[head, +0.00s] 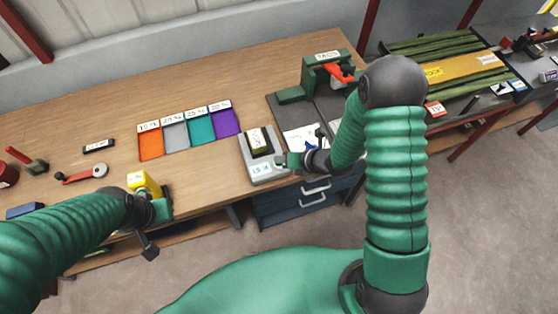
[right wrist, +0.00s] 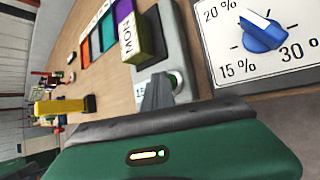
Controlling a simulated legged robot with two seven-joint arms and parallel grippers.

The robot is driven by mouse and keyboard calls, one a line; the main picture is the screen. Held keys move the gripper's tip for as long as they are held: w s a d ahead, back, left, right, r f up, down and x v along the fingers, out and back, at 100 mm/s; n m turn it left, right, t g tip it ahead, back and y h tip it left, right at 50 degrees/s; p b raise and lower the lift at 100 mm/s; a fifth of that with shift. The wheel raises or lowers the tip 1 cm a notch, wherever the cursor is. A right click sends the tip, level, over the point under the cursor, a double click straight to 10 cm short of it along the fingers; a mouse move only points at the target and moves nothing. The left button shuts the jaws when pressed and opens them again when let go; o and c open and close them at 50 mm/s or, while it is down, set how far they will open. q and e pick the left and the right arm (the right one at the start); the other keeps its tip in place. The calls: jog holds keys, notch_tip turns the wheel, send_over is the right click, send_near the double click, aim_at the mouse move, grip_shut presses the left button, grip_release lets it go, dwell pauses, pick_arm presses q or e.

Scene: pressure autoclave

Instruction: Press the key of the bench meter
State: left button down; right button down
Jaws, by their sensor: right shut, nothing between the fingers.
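The bench meter is a pale grey box (head: 255,172) near the table's front edge. A small green round part, seemingly the key (right wrist: 176,82), shows on the meter's face (right wrist: 178,50), partly hidden by my fingers. My right gripper (head: 281,160) is shut and empty, its tips (right wrist: 158,93) right at the meter beside that part; I cannot tell whether they touch. My left gripper (head: 152,212) is by the front edge at left, fingers unclear.
Orange, grey, teal and purple labelled trays (head: 187,146) lie left of the meter. A white dial card with a blue knob (right wrist: 263,32) is right of it. A green press-like device (head: 325,75) stands behind. A yellow block (head: 143,182) is near my left gripper.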

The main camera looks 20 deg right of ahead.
jog(key=shift+r, duration=0.1)
jog(key=shift+r+p, duration=0.55)
jog(key=shift+r, duration=0.25)
notch_tip(320, 180, up, 5)
jog(key=p, duration=0.3)
dwell(1.7)
